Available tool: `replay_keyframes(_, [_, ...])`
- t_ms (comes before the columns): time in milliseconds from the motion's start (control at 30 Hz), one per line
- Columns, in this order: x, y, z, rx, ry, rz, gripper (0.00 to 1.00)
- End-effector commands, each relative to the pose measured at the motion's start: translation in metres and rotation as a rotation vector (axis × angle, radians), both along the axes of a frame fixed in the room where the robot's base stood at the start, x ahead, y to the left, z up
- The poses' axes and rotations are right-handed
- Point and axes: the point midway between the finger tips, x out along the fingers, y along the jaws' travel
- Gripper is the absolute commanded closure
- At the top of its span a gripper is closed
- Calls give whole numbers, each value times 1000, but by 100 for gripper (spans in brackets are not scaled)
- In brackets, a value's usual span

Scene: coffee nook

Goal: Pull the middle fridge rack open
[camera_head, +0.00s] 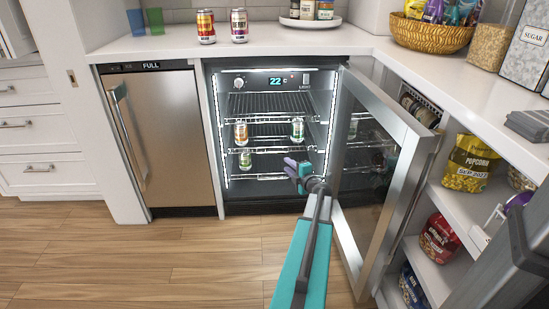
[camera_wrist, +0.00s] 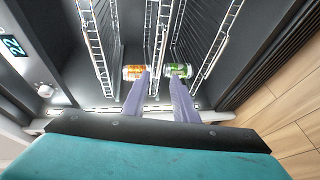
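The fridge (camera_head: 270,78) stands under the counter, its glass door (camera_head: 372,165) swung open to the right. Inside are wire racks one above another. The middle rack (camera_head: 270,148) holds an orange-labelled can (camera_head: 241,133) and a green-and-white can (camera_head: 297,129). My gripper (camera_head: 297,168) is in front of the fridge opening, low and right of centre. In the sideways wrist view, its purple fingers (camera_wrist: 160,88) are open and apart, one on each side of the middle rack (camera_wrist: 160,40). Whether they touch it cannot be told. The orange can (camera_wrist: 134,72) shows beyond the left finger.
The top rack (camera_head: 270,103) is empty. A green can (camera_head: 245,161) stands on the lower rack (camera_head: 260,177). The open door and snack shelves (camera_head: 455,205) bound the right side. A closed steel appliance (camera_head: 160,120) is left. Wooden floor (camera_head: 130,260) lies clear in front.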

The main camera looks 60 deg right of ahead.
Motion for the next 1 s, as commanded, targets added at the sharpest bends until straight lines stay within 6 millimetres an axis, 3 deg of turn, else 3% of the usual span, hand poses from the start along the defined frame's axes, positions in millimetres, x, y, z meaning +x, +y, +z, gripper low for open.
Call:
replay_keyframes(367, [14, -9, -4, 1, -1, 0, 74])
replay_keyframes(1000, [76, -46, -18, 0, 0, 1, 74])
